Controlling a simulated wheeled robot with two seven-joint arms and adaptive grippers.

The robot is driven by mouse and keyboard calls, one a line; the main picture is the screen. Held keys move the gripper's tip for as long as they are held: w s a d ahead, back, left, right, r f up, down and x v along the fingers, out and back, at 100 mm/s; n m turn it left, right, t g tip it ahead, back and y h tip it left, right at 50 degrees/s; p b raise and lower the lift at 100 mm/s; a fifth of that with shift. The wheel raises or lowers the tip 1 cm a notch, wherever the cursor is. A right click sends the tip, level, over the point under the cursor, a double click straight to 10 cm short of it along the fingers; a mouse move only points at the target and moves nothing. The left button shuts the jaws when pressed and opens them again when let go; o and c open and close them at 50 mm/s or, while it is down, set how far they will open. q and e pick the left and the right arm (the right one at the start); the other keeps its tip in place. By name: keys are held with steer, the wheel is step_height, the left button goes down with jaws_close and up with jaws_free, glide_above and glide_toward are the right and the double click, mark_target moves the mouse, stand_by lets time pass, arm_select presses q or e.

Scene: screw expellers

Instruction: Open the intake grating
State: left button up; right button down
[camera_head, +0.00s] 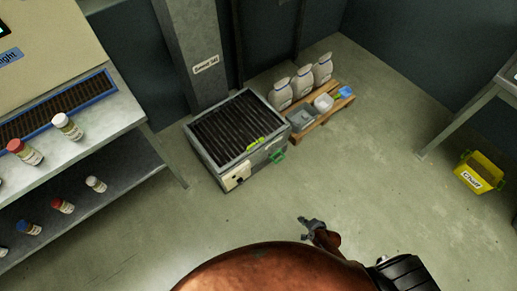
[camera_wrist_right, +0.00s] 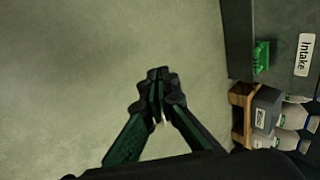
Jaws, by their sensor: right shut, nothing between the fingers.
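The intake grating (camera_head: 232,122) is a dark slatted panel on top of a grey floor-standing box (camera_head: 238,176). It looks closed, lying flat in its frame. A yellow-green handle (camera_head: 254,144) lies along its front edge, and a darker green handle (camera_head: 278,156) sticks out from the box's front. In the right wrist view a green handle (camera_wrist_right: 262,56) shows beside an "Intake" label (camera_wrist_right: 304,54). My right gripper (camera_head: 303,221) is over the floor in front of the box, apart from it. Its fingertips (camera_wrist_right: 160,76) are together and empty. My left gripper is not in view.
A pallet (camera_head: 322,118) with white containers and small bins stands right of the box. A shelf (camera_head: 75,140) with small bottles is at left. A yellow "Chaff" bin (camera_head: 480,173) and a table (camera_head: 480,101) are at right. The floor between is clear.

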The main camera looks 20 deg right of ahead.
arm_select(q)
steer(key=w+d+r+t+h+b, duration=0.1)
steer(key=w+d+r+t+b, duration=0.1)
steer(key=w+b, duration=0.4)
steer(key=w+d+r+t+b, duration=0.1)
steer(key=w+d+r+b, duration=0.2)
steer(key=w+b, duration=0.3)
steer(key=b, duration=0.4)
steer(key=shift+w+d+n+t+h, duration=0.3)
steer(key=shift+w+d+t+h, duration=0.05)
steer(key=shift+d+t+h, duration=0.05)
arm_select(e)
steer(key=w+a+r+m+t+y, duration=0.1)
steer(key=w+a+r+m, duration=0.3)
steer(key=w, duration=1)
steer(key=w+a+r+m+t+y, duration=0.1)
steer(key=w+a+r+m+t, duration=0.3)
steer(key=w, duration=1)
steer(key=w+a+r+m+t+y, duration=0.2)
steer(key=w+a+r+m+t, duration=0.1)
steer(key=w+m, duration=0.6)
steer(key=w+a+r, duration=0.1)
steer(key=w+r, duration=0.1)
steer(key=w, duration=0.2)
steer(key=shift+w+a+r, duration=0.15)
steer(key=shift+w+r, duration=0.15)
steer(key=shift+w, duration=0.1)
